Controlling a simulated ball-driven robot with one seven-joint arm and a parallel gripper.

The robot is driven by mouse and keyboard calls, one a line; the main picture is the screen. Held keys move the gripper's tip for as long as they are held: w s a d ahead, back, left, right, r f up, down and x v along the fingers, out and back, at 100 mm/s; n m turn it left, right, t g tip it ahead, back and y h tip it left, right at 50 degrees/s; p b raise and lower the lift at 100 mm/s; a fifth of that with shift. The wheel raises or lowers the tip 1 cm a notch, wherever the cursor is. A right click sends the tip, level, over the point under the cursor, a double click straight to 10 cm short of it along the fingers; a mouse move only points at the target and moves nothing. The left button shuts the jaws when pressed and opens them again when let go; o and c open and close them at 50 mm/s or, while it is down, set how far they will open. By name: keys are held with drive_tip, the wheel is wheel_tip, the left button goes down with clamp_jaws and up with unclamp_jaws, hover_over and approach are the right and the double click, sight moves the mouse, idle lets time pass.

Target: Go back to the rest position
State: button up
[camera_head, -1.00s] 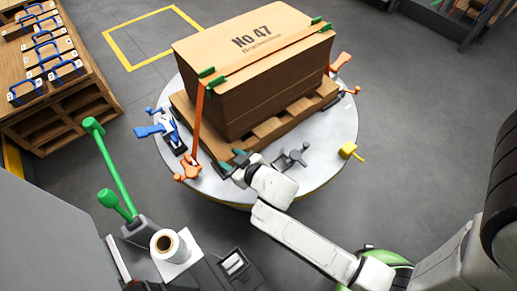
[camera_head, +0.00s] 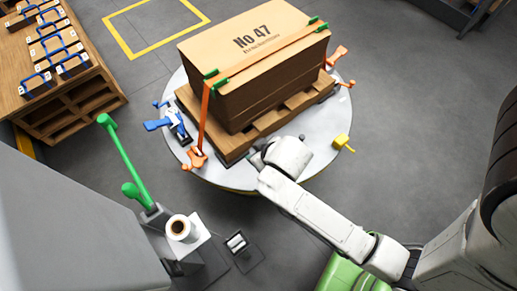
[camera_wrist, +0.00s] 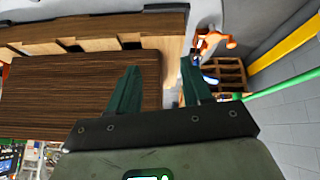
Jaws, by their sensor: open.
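My gripper (camera_wrist: 160,90) shows in the wrist view with its two green fingers apart and nothing between them. In the head view my white arm reaches from the lower right to the near edge of the round turntable (camera_head: 232,182), and its wrist hides the fingers. A strapped stack of blanks (camera_head: 245,85) marked "No 47" stands on a wooden pallet (camera_head: 238,145) on the turntable. In the wrist view the stack's brown layered side (camera_wrist: 70,85) fills the left, apparently close to the fingers.
An orange clamp (camera_head: 196,157), a blue clamp (camera_head: 165,124) and a yellow handle (camera_head: 342,142) sit around the turntable. A wooden rack (camera_head: 75,105) is at upper left. Grey floor is open at right.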

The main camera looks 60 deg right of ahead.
idle(0.6)
drive_tip(key=s+a+r+g, duration=0.1)
drive_tip(key=s, duration=0.2)
drive_tip(key=s+a+r+n+g+y+p, duration=0.1)
drive_tip(key=s+r+g, duration=0.1)
drive_tip(key=s, duration=0.2)
drive_tip(key=s+a+r+g+y, duration=0.1)
drive_tip(key=s+g, duration=0.1)
drive_tip(key=s, duration=0.2)
drive_tip(key=shift+s+a+r+n, duration=0.2)
drive_tip(key=shift+s+a+n, duration=0.05)
drive_tip(key=shift+a+n, duration=0.05)
